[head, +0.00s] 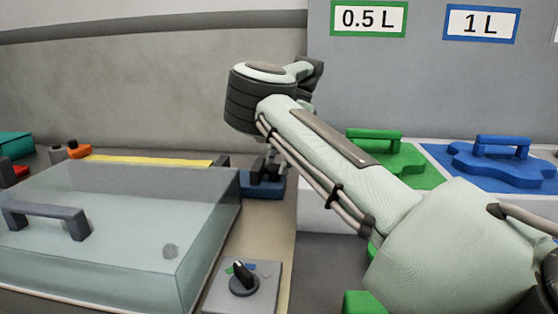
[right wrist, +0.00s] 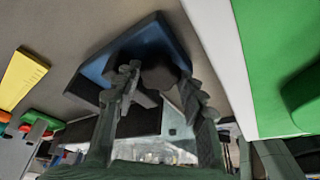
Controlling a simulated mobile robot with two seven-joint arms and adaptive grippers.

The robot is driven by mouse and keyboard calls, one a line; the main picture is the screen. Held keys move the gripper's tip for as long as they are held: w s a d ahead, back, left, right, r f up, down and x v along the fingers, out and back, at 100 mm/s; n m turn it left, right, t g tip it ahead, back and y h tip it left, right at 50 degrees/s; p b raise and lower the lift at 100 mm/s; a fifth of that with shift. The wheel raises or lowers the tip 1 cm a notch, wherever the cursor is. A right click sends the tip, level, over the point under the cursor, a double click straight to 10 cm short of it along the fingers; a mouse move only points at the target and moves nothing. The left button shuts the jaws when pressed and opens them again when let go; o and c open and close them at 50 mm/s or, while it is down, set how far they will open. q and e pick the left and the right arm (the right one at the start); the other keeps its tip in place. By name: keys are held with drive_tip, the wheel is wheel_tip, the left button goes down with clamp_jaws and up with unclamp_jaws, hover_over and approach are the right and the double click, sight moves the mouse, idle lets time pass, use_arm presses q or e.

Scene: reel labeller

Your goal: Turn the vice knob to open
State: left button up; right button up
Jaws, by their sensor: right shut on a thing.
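The vice (head: 262,186) has a blue base and dark grey parts and stands just right of the clear cover in the head view, partly hidden by my arm. My right gripper (head: 271,160) reaches down to it from above. In the right wrist view, the vice's blue base (right wrist: 95,72) lies behind the fingers. A dark, rounded vice knob (right wrist: 160,74) sits between the two fingertips of the right gripper (right wrist: 161,82), which is shut on it. Shadow hides the exact contact. My left gripper is not in view.
A clear cover (head: 120,215) with a grey handle fills the left front. A grey box with a black dial (head: 243,280) stands in front. A yellow strip (head: 150,160) lies behind the cover. Green (head: 374,150) and blue (head: 500,165) handled plates lie at right.

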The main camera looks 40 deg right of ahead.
drive_tip(key=shift+a+f, duration=0.15)
drive_tip(key=shift+a, duration=0.2)
idle(0.5)
drive_tip(key=o, duration=1.1)
drive_tip(key=shift+c, duration=0.2)
drive_tip(key=shift+o, duration=0.5)
drive_tip(key=shift+w, duration=0.15)
drive_tip(key=shift+r, duration=0.2)
drive_tip(key=s+v, duration=0.1)
drive_tip(key=v, duration=0.7)
drive_tip(key=shift+s+r, duration=0.4)
